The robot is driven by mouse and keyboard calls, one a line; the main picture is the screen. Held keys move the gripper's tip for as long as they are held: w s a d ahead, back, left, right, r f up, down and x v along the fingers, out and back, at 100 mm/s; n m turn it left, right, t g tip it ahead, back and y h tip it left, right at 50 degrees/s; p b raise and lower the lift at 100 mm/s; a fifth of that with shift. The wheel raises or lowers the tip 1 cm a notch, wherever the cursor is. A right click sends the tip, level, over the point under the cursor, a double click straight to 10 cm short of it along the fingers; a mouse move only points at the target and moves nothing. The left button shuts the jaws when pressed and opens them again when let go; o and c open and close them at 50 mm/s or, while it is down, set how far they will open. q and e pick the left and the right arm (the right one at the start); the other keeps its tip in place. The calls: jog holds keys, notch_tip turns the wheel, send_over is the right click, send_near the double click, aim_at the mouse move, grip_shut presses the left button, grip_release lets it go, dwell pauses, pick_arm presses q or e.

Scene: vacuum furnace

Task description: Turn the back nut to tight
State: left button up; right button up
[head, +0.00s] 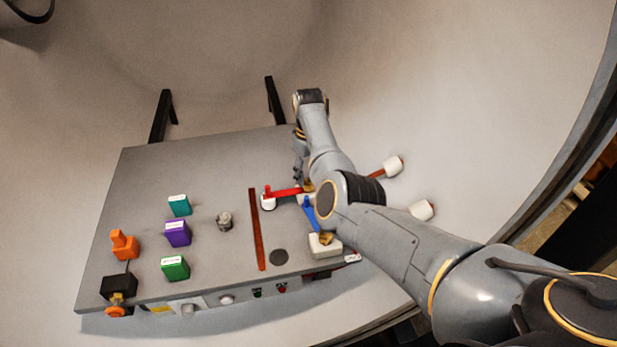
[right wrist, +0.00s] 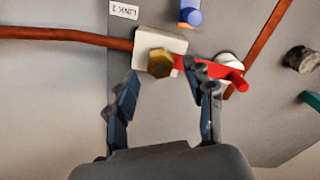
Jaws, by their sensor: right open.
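The back nut (right wrist: 160,63) is a brass hex nut on a white block (right wrist: 172,42) in the right wrist view. In the head view it is mostly hidden by my right arm. My right gripper (right wrist: 164,80) is open, with its fingers on either side of the nut and no grip visible. Its right finger overlaps the red lever (right wrist: 222,76); I cannot tell if they touch. In the head view the right gripper (head: 299,165) is partly hidden at the back right of the panel. A second brass nut (head: 326,238) sits nearer the front. My left gripper is not in view.
A blue lever (head: 310,213) stands between the nuts, and the red lever (head: 284,192) lies left of the back one. The grey panel (head: 150,200) carries teal (head: 179,205), purple (head: 177,233) and green (head: 175,268) blocks. The furnace's curved wall surrounds it.

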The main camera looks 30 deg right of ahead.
aim_at(309, 185)
notch_tip(309, 185, down, 3)
jog(key=shift+r, duration=0.2)
jog(key=shift+f, duration=0.1)
jog(key=shift+c, duration=0.4)
grip_shut()
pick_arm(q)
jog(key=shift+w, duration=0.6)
